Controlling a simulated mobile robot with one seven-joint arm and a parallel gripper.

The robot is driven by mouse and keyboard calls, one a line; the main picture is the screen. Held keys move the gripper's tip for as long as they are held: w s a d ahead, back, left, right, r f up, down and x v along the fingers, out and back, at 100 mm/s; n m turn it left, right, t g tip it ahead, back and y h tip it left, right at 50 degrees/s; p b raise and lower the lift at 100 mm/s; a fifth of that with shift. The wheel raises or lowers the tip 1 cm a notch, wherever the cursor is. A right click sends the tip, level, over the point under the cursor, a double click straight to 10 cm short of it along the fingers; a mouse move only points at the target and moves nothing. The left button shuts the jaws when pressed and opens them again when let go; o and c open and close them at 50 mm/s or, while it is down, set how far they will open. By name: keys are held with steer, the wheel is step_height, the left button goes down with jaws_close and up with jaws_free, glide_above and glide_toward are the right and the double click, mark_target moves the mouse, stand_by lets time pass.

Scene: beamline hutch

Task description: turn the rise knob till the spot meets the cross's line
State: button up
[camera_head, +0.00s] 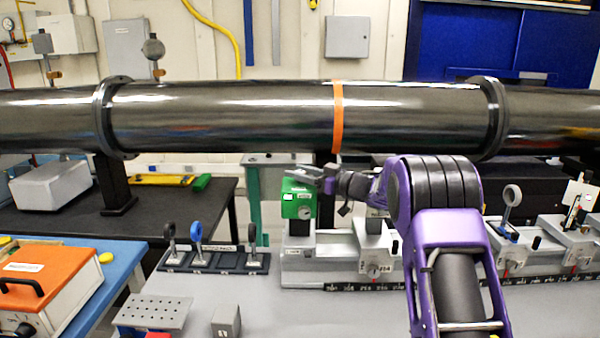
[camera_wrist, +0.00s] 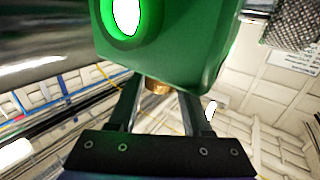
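A green block-shaped device (camera_head: 299,199) stands at the left end of the grey rail, below the dark pipe. In the wrist view the green device (camera_wrist: 185,45) fills the upper middle, with a bright round opening in its face. A small brass-coloured knob (camera_wrist: 158,87) shows at its edge. My gripper (camera_wrist: 161,98) has its two fingers apart, one on each side of this knob; contact is not visible. In the head view my gripper (camera_head: 322,179) is at the device's upper right. A white card (camera_head: 579,195) stands at far right; spot and cross are too small to tell.
A knurled grey cylinder (camera_wrist: 291,25) is at the wrist view's upper right. The dark pipe (camera_head: 230,115) runs close behind the green device. The grey rail (camera_head: 300,265) carries several mounts. A rack of handled optics (camera_head: 215,262) and an orange box (camera_head: 45,285) are left.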

steer(key=shift+o, duration=1.2)
steer(key=shift+d, duration=0.1)
steer(key=v, duration=1.7)
steer(key=shift+s+b, duration=0.15)
steer(key=shift+b, duration=0.3)
steer(key=shift+d, duration=0.1)
